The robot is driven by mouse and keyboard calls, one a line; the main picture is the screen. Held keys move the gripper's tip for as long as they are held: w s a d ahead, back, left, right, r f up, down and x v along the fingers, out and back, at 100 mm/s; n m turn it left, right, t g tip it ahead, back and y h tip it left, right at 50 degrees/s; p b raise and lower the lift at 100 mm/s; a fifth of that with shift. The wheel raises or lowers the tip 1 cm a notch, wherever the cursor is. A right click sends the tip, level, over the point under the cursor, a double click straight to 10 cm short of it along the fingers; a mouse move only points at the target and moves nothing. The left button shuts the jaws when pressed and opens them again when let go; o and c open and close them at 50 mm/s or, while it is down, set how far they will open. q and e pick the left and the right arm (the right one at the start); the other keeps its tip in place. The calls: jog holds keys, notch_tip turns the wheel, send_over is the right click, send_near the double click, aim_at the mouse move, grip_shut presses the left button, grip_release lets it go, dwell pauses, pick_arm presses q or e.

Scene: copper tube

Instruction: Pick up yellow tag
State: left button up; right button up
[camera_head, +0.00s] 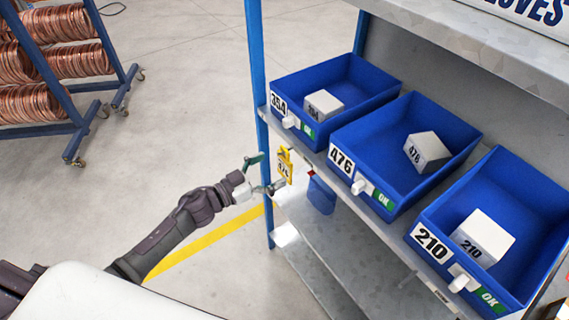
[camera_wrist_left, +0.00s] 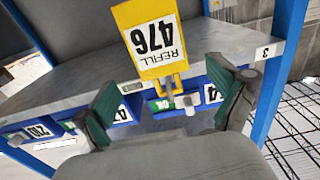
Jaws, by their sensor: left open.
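My left gripper (camera_head: 267,173) is open, right beside the tag in the head view. In the left wrist view its two green-padded fingers (camera_wrist_left: 165,98) stand wide apart, with the tag's loop end between and beyond them. I cannot tell whether either finger touches the tag. My right gripper is not in view.
A blue shelf post (camera_head: 257,60) stands just behind my left gripper. Copper coils (camera_head: 50,60) are on a rack at left.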

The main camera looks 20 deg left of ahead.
aim_at(283, 162)
pick_arm(q)
jog(key=p+x, duration=0.1)
jog(key=x, duration=0.3)
jog(key=shift+r, duration=0.1)
jog(key=shift+w+d, duration=0.25)
jog(key=shift+w, duration=0.15)
jog(key=shift+s, duration=0.1)
jog(key=shift+a, duration=0.1)
jog(key=shift+c, duration=1.1)
jog(key=c, duration=0.8)
